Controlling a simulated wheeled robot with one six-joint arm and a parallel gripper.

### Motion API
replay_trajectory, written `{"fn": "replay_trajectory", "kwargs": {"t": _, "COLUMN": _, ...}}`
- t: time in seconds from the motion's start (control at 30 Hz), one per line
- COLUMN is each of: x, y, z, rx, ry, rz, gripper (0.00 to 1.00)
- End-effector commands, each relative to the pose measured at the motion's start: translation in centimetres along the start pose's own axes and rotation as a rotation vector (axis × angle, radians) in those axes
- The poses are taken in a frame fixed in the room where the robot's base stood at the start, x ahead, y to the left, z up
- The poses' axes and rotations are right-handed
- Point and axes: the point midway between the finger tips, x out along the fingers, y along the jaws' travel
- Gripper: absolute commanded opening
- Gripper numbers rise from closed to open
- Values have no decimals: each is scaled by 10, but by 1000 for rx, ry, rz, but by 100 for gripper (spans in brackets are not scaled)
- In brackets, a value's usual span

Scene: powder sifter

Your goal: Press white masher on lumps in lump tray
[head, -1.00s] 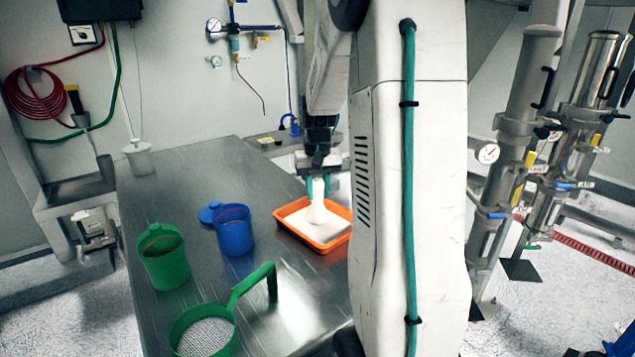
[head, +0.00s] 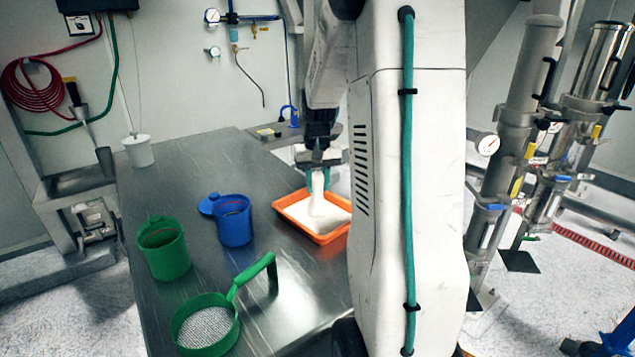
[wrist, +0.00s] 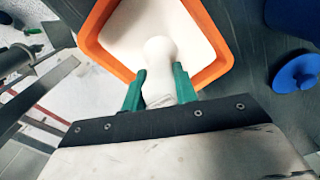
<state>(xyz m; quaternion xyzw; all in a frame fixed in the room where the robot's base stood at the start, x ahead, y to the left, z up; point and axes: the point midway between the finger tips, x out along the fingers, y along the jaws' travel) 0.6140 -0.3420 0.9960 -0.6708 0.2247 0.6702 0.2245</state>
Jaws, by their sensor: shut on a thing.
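The orange lump tray (head: 331,237) sits on the right side of the steel table, with white material inside it. My gripper (head: 318,181) is above the tray, its green fingers shut on the white masher (head: 318,199). The masher is roughly upright, and its lower end is down in the tray, at or very near the white contents. In the wrist view my gripper (wrist: 160,88) holds the masher (wrist: 160,55) between both fingers, over the tray (wrist: 93,38). White on white hides the exact contact, and single lumps cannot be made out.
A blue container (head: 234,225) with a blue lid beside it stands left of the tray. A green container (head: 165,252) and a green sieve with a handle (head: 205,322) are farther left and nearer. A white pot (head: 138,152) stands at the table's far left. Open table lies between.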

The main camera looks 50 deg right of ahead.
Motion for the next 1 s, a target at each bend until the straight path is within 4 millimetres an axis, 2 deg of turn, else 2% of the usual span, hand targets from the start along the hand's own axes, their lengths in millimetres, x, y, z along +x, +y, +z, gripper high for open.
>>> {"fn": "replay_trajectory", "kwargs": {"t": 0.53, "x": 8, "y": 0, "z": 0, "rx": 0, "ry": -1, "rz": 0, "gripper": 0}}
{"fn": "replay_trajectory", "kwargs": {"t": 1.0, "x": 2, "y": 0, "z": 0, "rx": 0, "ry": 2, "rz": 0, "gripper": 0}}
